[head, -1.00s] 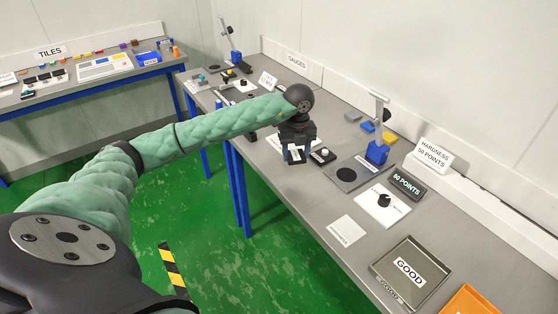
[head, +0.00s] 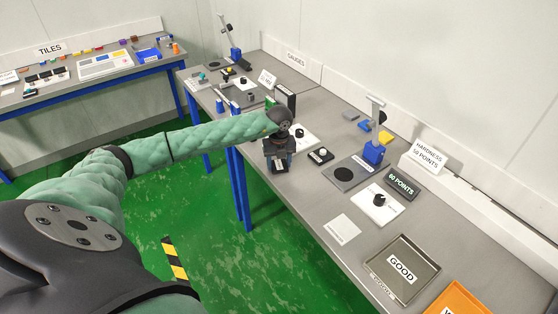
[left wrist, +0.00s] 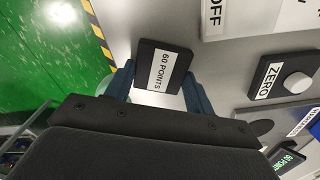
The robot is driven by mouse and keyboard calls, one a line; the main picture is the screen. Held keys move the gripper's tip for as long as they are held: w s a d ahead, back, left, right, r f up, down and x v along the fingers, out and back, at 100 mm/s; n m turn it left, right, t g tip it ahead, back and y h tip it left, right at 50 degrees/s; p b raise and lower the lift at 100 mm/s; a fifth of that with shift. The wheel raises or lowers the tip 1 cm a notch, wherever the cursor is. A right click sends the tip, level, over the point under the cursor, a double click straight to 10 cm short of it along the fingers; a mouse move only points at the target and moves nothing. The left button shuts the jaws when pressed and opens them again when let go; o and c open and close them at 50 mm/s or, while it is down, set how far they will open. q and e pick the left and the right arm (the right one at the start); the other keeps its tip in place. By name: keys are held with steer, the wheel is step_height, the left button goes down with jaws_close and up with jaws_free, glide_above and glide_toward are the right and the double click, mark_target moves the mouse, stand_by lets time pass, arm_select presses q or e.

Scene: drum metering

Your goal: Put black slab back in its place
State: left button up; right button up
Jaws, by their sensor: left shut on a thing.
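The black slab (left wrist: 165,66), labelled "60 POINTS", is between the two fingers of my left gripper (left wrist: 157,88) in the left wrist view. In the head view the left gripper (head: 278,163) is shut on the slab (head: 279,170) near the front edge of the bench, left of the black ZERO button block. The gripper hides much of the slab there, and I cannot tell whether the slab touches the bench. My right gripper is not in view.
The ZERO block (head: 320,155) and a dark plate with a round spot (head: 345,173) are to the right. Beyond are a "60 POINTS" display (head: 404,184), a white plate with a knob (head: 378,207) and the GOOD tray (head: 422,252). Bare bench lies in front of the ZERO block.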

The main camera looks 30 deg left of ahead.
arm_select(q)
steer(key=shift+f, duration=0.1)
steer(key=shift+f, duration=0.2)
steer(key=o, duration=0.9)
steer(key=shift+o, duration=0.9)
steer(key=shift+r, duration=0.25)
